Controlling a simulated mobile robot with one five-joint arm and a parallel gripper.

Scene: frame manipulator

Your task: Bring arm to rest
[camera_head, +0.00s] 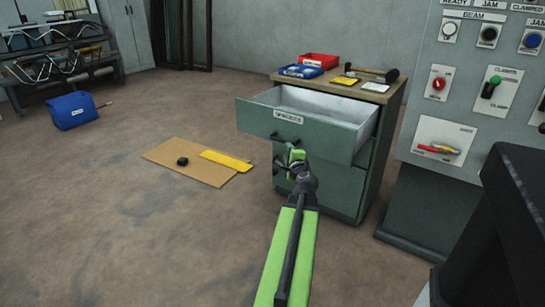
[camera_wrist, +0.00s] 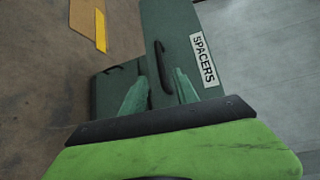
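My green arm reaches up from the bottom of the head view to my gripper (camera_head: 289,149), in front of the cabinet's open top drawer (camera_head: 302,131). In the wrist view, the two fingers of my gripper (camera_wrist: 162,78) are apart, with the drawer's black handle (camera_wrist: 160,62) showing in the gap between them. I cannot tell whether the fingers touch the handle. The drawer front (camera_wrist: 183,38) carries a SPACERS label, and the visible inside of the drawer looks empty.
The grey-green cabinet (camera_head: 345,187) holds red (camera_head: 318,61) and blue (camera_head: 300,71) trays and a hammer (camera_head: 373,73) on top. A control panel (camera_head: 425,130) stands at the right. A cardboard sheet (camera_head: 190,170) lies left; floor around it is mostly clear.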

